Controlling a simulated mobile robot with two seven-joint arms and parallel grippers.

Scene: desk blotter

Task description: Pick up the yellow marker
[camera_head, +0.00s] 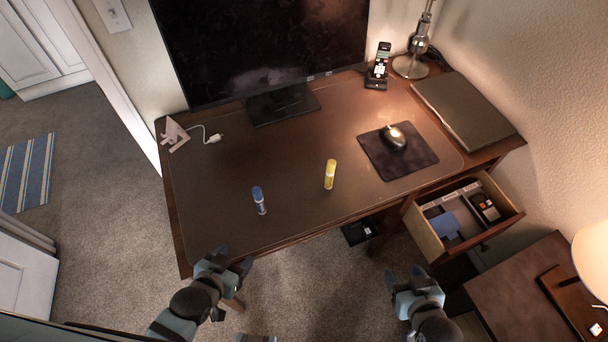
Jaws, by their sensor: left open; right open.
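My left gripper (228,258) is open and empty at the desk's front left edge, apart from both markers. My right gripper (415,272) is open and empty in front of the desk, below the open drawer, well apart from the yellow marker.
A mouse (394,138) lies on a dark mouse pad (375,160) to the right. A monitor (260,45) and cordless phone (379,66) stand behind. An open drawer (413,228) juts out at the front right. The blotter around the markers is clear.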

